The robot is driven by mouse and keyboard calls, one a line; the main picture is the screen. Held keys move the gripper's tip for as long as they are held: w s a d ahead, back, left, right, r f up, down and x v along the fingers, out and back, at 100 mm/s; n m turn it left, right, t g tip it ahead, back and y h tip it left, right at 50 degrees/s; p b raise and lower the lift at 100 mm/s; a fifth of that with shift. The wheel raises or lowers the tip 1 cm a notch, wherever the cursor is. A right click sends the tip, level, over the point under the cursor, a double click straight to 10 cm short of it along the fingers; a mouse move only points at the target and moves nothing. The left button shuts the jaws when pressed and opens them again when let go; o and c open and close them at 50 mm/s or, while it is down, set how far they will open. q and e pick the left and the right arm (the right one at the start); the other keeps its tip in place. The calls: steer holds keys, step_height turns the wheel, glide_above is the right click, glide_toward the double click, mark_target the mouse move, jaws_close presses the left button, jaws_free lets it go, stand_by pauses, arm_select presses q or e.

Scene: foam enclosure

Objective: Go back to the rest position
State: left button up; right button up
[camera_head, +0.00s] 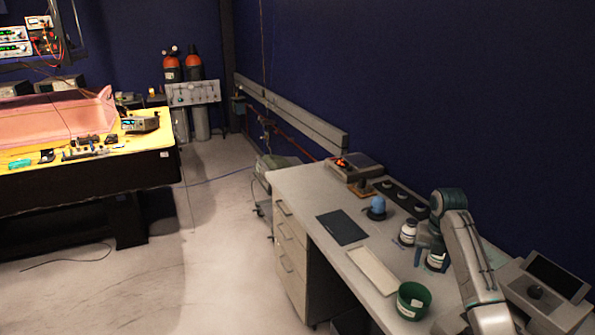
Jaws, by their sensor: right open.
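My right arm reaches in from the lower right over the grey desk (300,185). Its gripper (430,258) points down and is open. A white jar with a dark label (437,261) stands at the fingers; I cannot tell whether it is between them or just behind. My left gripper is not in view.
On the desk are a blue-topped bottle (377,207), a dark mat (342,228), a pale tray (373,270), a green tub (413,301), a dark holder strip (402,197) and a monitor device (545,290). A yellow-topped bench (80,150) stands left; open floor (200,240) lies between.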

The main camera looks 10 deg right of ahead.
steer(key=s+a+f+m+t+h, duration=0.1)
steer(key=s+a+f+m, duration=0.55)
steer(key=s, duration=0.25)
steer(key=s+a+f+m+t, duration=0.1)
steer(key=s+a+f+m, duration=0.5)
steer(key=s+f+m, duration=0.3)
steer(key=s+a+r+m+t, duration=0.1)
steer(key=s+a+r+m, duration=0.2)
steer(key=s+m, duration=0.55)
steer(key=s+a+r+m+t, duration=0.15)
steer(key=s+a+m, duration=0.3)
steer(key=s, duration=0.75)
steer(key=d+f+g+b, duration=0.3)
steer(key=f+b, duration=0.5)
steer(key=f, duration=3.2)
arm_select(q)
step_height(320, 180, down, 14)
steer(key=b, duration=0.6)
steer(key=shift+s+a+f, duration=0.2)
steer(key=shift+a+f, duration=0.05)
arm_select(e)
steer(key=s+d+f, duration=0.1)
steer(key=s+f, duration=0.8)
steer(key=f, duration=0.3)
steer(key=s+d+f, duration=0.1)
steer(key=s+f, duration=0.8)
steer(key=f, duration=0.2)
steer(key=shift+s+f+m, duration=0.35)
steer(key=shift+f+m, duration=0.05)
steer(key=shift+m, duration=0.05)
